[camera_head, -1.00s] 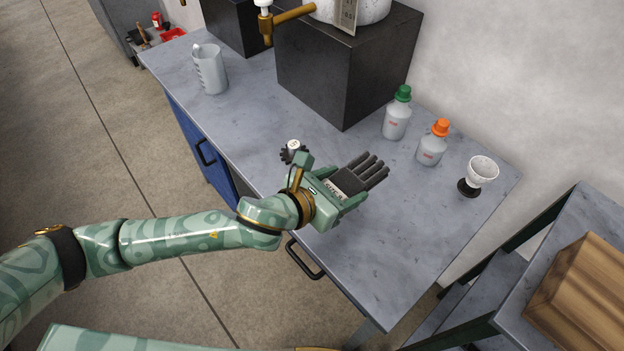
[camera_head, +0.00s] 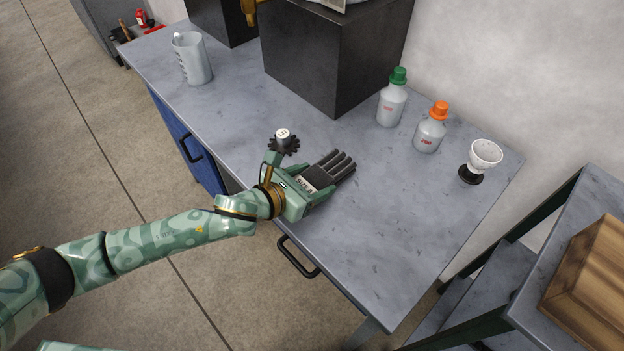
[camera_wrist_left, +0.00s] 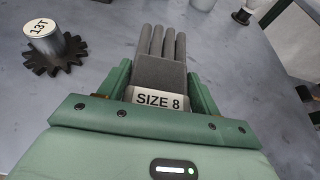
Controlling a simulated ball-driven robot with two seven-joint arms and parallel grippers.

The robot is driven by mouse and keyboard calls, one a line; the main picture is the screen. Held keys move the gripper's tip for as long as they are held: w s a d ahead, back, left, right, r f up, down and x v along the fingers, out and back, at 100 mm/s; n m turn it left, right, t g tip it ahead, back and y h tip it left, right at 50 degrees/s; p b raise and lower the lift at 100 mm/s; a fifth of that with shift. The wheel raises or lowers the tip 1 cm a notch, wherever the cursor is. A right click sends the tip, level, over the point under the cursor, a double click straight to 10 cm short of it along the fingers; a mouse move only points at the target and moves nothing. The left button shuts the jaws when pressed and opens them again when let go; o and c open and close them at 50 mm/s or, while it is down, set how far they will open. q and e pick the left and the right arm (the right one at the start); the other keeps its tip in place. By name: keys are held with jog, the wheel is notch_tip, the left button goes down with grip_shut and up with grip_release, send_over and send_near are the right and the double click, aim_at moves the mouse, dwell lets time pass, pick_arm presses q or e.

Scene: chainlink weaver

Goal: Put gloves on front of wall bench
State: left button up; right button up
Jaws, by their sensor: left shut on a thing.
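The dark grey gloves (camera_head: 328,174) are at the front part of the grey wall bench (camera_head: 400,250), fingers pointing to the back right. My left gripper (camera_head: 312,186) is shut on the gloves near their cuff. In the left wrist view the gloves (camera_wrist_left: 160,62) lie between the two green fingers (camera_wrist_left: 160,88), with a "SIZE 8" label on the cuff. I cannot tell whether the gloves touch the bench top. My right gripper is not in view.
A black gear with a white-topped post (camera_head: 284,141) stands just behind my left gripper. A green-capped bottle (camera_head: 392,103), an orange-capped bottle (camera_head: 430,132) and a white cup on a dark base (camera_head: 484,158) stand along the wall side. The bench's front right is clear.

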pick_arm(q)
jog(key=o, duration=1)
jog(key=shift+o, duration=0.2)
jog(key=shift+r, duration=0.1)
jog(key=shift+s+a+r, duration=0.15)
jog(key=shift+s+a, duration=0.1)
jog(key=p+v, duration=0.3)
jog(key=v, duration=0.8)
jog(key=shift+s+a, duration=0.1)
jog(key=shift+s, duration=0.05)
